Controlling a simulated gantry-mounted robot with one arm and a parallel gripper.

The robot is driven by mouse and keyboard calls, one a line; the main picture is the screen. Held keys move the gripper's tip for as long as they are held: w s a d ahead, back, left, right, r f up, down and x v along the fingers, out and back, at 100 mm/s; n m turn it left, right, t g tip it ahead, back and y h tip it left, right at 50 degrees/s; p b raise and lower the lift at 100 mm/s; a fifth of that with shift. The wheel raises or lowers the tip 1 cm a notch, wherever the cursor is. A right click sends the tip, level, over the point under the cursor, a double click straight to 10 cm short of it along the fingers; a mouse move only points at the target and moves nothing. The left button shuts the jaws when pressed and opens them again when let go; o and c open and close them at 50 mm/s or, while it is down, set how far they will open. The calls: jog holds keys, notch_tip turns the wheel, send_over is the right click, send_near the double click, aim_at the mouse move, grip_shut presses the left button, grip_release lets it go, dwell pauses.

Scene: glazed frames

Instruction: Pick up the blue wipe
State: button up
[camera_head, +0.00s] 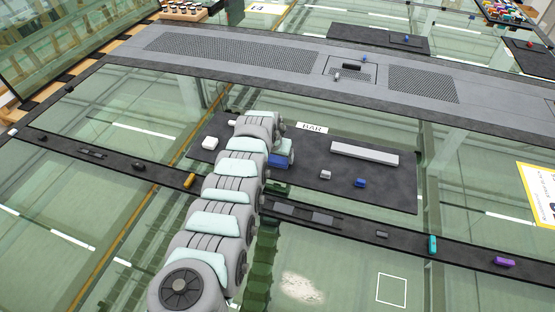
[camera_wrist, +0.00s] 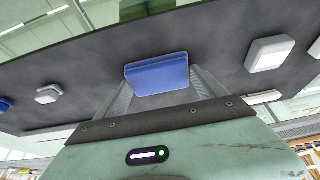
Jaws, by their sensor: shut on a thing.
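The blue wipe (camera_wrist: 157,75) is a flat blue block held between the two fingers of my gripper (camera_wrist: 160,88) in the wrist view. Its broad face shows to the camera. In the head view the blue wipe (camera_head: 278,160) shows beside my wrist, over the dark mat (camera_head: 300,190). My arm hides part of it, and my fingers cannot be made out there. I cannot tell whether it touches the mat or is a little above it.
On the mat are a white block (camera_head: 209,142), a small grey block (camera_head: 325,175), a small blue block (camera_head: 360,182) and a long grey bar (camera_head: 365,153). A dark strip (camera_head: 345,226) with small items runs in front. A perforated grey panel (camera_head: 230,52) lies behind.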

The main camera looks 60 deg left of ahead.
aim_at(277, 159)
jog(key=shift+r, duration=0.1)
notch_tip(277, 159, up, 20)
jog(key=shift+f+b, duration=0.1)
jog(key=shift+b, duration=0.2)
dwell(0.4)
